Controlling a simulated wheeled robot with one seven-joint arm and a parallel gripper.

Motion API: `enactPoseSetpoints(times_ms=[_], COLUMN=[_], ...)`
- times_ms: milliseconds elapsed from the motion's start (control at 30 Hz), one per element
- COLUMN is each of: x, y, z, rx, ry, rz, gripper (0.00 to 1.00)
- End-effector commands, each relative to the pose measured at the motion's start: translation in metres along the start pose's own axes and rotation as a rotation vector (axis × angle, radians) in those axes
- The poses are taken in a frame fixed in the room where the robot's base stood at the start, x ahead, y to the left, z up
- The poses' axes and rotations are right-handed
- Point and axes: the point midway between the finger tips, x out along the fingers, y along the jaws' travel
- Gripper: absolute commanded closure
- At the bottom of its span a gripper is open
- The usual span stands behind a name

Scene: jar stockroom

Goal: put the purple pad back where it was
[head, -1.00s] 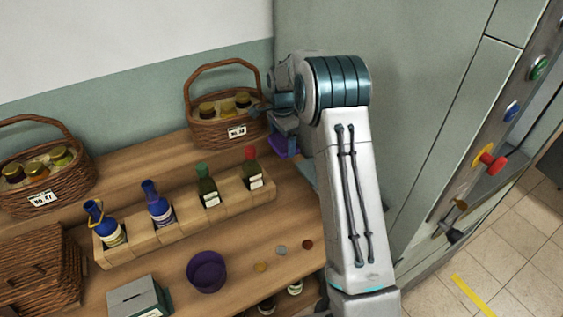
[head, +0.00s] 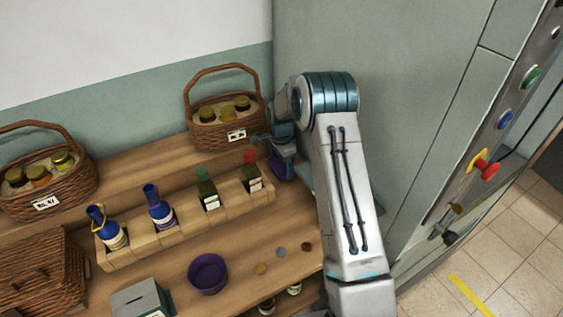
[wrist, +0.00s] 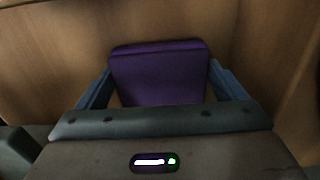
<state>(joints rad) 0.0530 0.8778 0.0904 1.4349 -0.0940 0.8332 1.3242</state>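The purple pad (wrist: 160,78) is between the two blue fingers of my gripper (wrist: 160,80) in the wrist view, with its sides against them. In the head view the pad (head: 279,167) shows as a small purple patch below my gripper (head: 282,158), just right of the red-topped bottle. My gripper is shut on the pad. My wrist and arm partly hide the pad in the head view, so I cannot tell whether its underside touches the wooden surface.
A wooden rack (head: 140,248) with several bottles stands left of the pad, the red-topped bottle (head: 251,173) close by. A basket of jars (head: 203,133) is behind. A purple bowl (head: 208,274) and small discs lie in front. A grey-green cabinet (head: 400,110) stands right.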

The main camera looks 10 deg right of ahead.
Motion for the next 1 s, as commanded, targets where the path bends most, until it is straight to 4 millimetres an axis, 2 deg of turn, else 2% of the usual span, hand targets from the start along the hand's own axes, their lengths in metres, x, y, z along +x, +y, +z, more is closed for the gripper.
enactPoseSetpoints(times_ms=[267,400,567,800,1000], x=[-0.001,-0.009,-0.038,-0.090,-0.116], y=[0.000,-0.001,-0.001,-0.001,-0.001], z=[0.000,0.000,0.000,0.000,0.000], rx=[0.000,0.000,0.000,0.001,-0.001], ry=[0.000,0.002,0.002,0.001,0.001], rz=[0.000,-0.004,-0.006,-0.005,-0.002], gripper=[0.00,0.00,0.00,0.00,0.00])
